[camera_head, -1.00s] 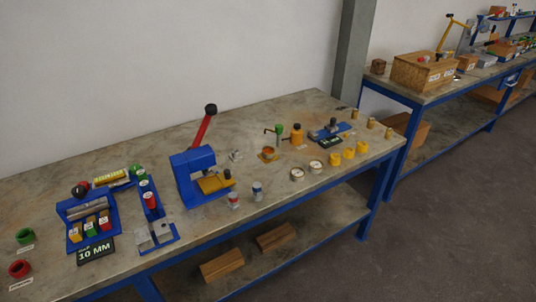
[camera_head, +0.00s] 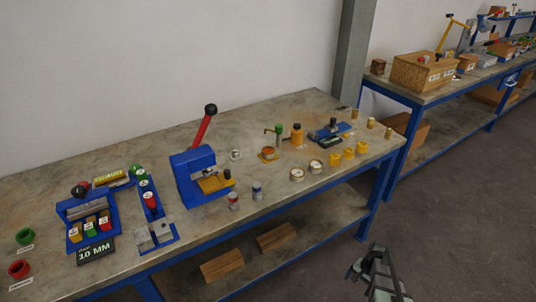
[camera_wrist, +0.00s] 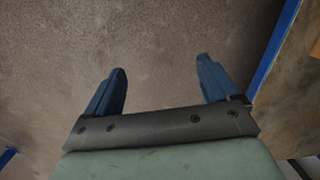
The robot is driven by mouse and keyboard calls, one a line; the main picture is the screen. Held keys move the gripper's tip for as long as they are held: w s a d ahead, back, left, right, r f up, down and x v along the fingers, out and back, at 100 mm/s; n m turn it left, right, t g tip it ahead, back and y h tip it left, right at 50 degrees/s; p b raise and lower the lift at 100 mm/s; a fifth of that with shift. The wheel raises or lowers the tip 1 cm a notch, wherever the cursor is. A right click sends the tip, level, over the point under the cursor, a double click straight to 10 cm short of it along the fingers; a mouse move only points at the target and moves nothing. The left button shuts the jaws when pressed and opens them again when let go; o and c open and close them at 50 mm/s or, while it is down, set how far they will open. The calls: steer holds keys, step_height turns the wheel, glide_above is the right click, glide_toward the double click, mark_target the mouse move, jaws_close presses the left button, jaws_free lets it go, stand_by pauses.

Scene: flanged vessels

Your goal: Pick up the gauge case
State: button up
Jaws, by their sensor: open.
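Two round, white-faced gauge-like pieces, a left one (camera_head: 297,174) and a right one (camera_head: 315,166), lie near the front edge of the bench, right of its middle. I cannot tell which is the gauge case. My gripper (camera_head: 366,260) is at the lower right of the head view, in front of the bench and well apart from both.
The bench (camera_head: 290,210) has a blue frame and a lower shelf with wooden blocks (camera_head: 222,265). Floor is open at right.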

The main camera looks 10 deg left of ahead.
steer(key=w+d+r+m+t, duration=0.2)
steer(key=w+d+r, duration=0.2)
steer(key=w+r, duration=0.4)
steer(key=w+d+r+m+t, duration=0.1)
steer(key=w+d+r+t, duration=0.15)
steer(key=w+r, duration=0.6)
steer(key=w+d+r+m+t, duration=0.15)
steer(key=w+d+r, duration=0.25)
steer(key=w, duration=0.8)
steer(key=w+d+r+m+t, duration=0.15)
steer(key=w+r, duration=0.35)
steer(key=r, duration=0.5)
steer(key=w+d+r+m+t, duration=0.1)
steer(key=w+d+r+m, duration=0.15)
steer(key=w+r, duration=0.5)
steer(key=w+d+r+m+t, duration=0.1)
steer(key=w+d+r, duration=0.2)
steer(key=r, duration=0.8)
step_height(320, 180, up, 2)
steer(key=w+a, duration=0.2)
steer(key=a, duration=0.1)
steer(key=g+h, duration=0.1)
steer(key=g, duration=0.8)
glide_toward(268, 150)
step_height(268, 150, down, 10)
steer(key=shift+s+a+r, duration=0.15)
steer(key=c, duration=1.4)
